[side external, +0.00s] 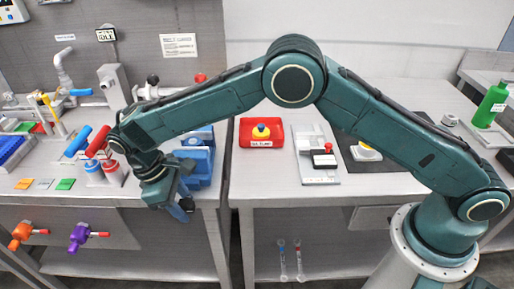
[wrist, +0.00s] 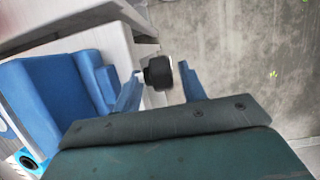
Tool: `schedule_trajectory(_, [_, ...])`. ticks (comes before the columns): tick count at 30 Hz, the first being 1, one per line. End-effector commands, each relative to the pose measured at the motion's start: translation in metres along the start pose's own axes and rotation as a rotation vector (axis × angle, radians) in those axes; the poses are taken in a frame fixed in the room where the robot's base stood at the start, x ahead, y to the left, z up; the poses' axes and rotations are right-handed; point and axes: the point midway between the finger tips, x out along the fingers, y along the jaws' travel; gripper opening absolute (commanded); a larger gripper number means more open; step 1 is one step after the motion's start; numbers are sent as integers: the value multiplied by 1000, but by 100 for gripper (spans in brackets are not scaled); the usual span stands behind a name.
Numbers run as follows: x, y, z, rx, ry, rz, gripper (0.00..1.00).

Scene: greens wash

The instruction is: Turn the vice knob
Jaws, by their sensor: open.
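The blue vice (side external: 203,165) sits at the front edge of the left bench, partly hidden by my wrist. In the wrist view its blue body (wrist: 42,92) fills the left side. My gripper (side external: 186,208) hangs low just in front of the bench edge. In the wrist view, my gripper (wrist: 161,74) is open, one finger on each side of the knob; whether either touches it I cannot tell. The knob is hidden in the side view.
Orange (side external: 22,235) and purple (side external: 80,236) valves stick out from the bench front. A red tray (side external: 245,138) and a grey plate (side external: 302,150) lie on the right bench. A gap separates the benches.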

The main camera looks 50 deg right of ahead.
Motion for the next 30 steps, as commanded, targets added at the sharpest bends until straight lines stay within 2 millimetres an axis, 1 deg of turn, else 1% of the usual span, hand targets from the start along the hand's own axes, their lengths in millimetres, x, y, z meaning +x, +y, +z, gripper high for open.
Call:
schedule_trajectory(24, [-1, -3, 6, 6, 316, -15, 42])
schedule_trajectory(30, [-29, -3, 13, 6, 321, -14, 42])
